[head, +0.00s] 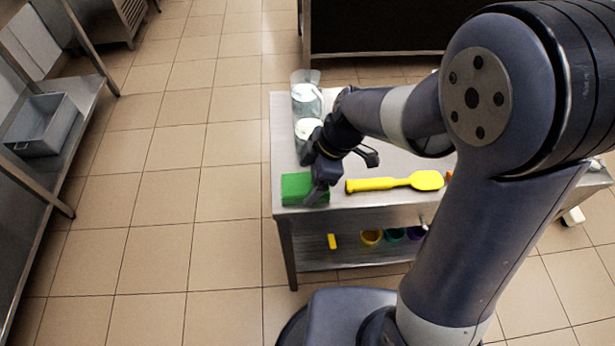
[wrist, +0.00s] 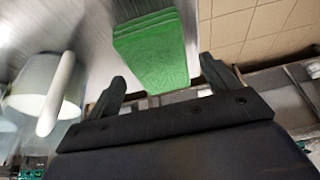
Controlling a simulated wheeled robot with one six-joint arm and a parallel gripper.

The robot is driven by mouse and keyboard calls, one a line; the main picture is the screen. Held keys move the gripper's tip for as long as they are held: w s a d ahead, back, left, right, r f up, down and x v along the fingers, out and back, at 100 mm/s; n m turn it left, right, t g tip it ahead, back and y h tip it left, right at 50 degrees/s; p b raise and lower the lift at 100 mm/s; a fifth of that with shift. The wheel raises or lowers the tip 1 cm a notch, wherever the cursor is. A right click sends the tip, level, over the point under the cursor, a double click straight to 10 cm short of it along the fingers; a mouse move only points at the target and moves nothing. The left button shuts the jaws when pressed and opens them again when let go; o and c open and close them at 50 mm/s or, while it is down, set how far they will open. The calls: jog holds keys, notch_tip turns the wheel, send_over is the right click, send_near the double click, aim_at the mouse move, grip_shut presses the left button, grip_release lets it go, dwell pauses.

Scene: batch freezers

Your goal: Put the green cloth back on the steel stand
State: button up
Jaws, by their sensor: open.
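The green cloth (head: 296,187) is a folded, layered block lying on the near left corner of the steel stand (head: 283,140). In the wrist view the green cloth (wrist: 152,50) shows just beyond the fingers, with the steel top (wrist: 85,20) to its left. My gripper (head: 345,175) is open and empty, above the stand beside the right end of the cloth. In the wrist view my gripper (wrist: 165,85) has its two fingers spread apart, with the cloth showing between and beyond them. Whether a finger touches the cloth I cannot tell.
A yellow spatula (head: 395,183) lies right of the cloth. Two clear containers (head: 306,98) stand behind, one showing as a handled jug (wrist: 45,88) in the wrist view. The lower shelf (head: 310,257) holds small coloured items. A grey bin (head: 42,125) sits at left. The floor between is clear.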

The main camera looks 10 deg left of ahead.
jog(key=s+v, duration=0.1)
jog(key=v, duration=0.9)
jog(key=shift+w+d+r, duration=0.2)
jog(key=shift+w+r, duration=0.2)
jog(key=shift+w, duration=0.1)
jog(key=shift+c, duration=0.4)
